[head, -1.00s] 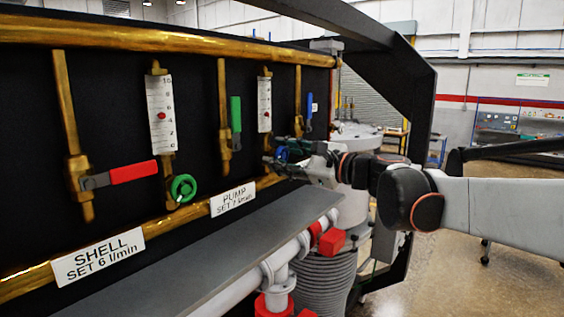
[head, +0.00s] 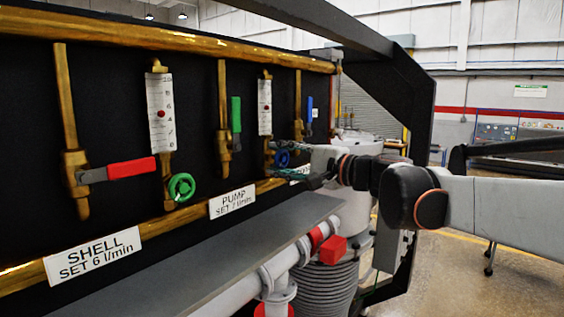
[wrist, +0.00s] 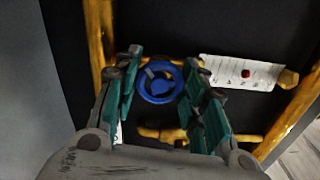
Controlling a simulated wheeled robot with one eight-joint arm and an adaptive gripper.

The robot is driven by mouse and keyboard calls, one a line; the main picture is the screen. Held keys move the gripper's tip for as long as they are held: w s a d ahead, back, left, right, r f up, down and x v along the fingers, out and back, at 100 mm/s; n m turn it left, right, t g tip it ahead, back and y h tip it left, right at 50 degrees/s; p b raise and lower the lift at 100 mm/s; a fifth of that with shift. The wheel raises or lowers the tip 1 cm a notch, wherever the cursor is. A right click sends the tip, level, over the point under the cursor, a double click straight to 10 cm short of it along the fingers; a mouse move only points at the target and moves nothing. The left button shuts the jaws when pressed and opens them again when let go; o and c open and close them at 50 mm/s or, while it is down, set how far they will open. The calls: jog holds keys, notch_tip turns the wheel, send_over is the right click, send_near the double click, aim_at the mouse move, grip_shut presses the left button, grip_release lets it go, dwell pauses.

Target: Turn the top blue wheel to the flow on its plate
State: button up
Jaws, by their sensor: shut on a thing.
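In the head view my gripper (head: 272,160) reaches the wheel from the right. The white flow scale (head: 265,101) above the wheel carries a red float near its middle.
A green wheel (head: 181,187) and a red-handled valve (head: 130,171) are further left. Plates there read SHELL SET 6 l/min (head: 93,255) and PUMP SET 7 l/min (head: 232,202). A grey shelf (head: 220,260) and white pipes with red parts lie below.

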dwell(0.4)
jog(key=o, duration=1.1)
jog(key=shift+s+d, duration=0.1)
jog(key=v, duration=0.7)
jog(key=shift+s+d, duration=0.15)
jog(key=shift+f, duration=0.1)
